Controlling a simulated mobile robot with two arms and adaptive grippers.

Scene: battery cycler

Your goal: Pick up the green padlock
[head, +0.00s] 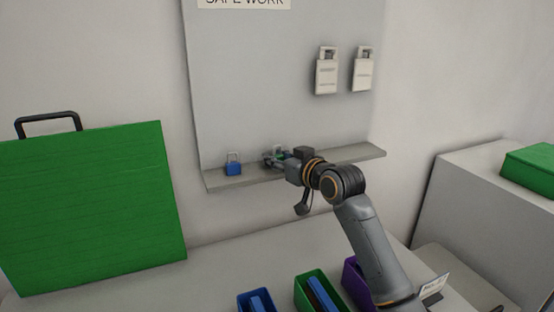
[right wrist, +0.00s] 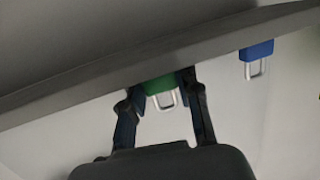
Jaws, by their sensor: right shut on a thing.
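The green padlock (right wrist: 160,86) is between the two fingers of my right gripper (right wrist: 162,88) in the right wrist view, which shows it upside down with its silver shackle pointing down. The fingers are shut on its green body from both sides. It is at the shelf's edge in that view; I cannot tell whether it still touches the shelf. In the head view my right gripper (head: 273,157) reaches over the shelf and mostly hides the padlock. My left gripper is not in view.
A blue padlock (head: 233,168) stands on the grey shelf (head: 355,155), left of my gripper. Two white padlock-shaped tags (head: 326,76) hang on the board above. A large green case (head: 90,205) stands at left. Blue, green (head: 310,292) and purple bins are below.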

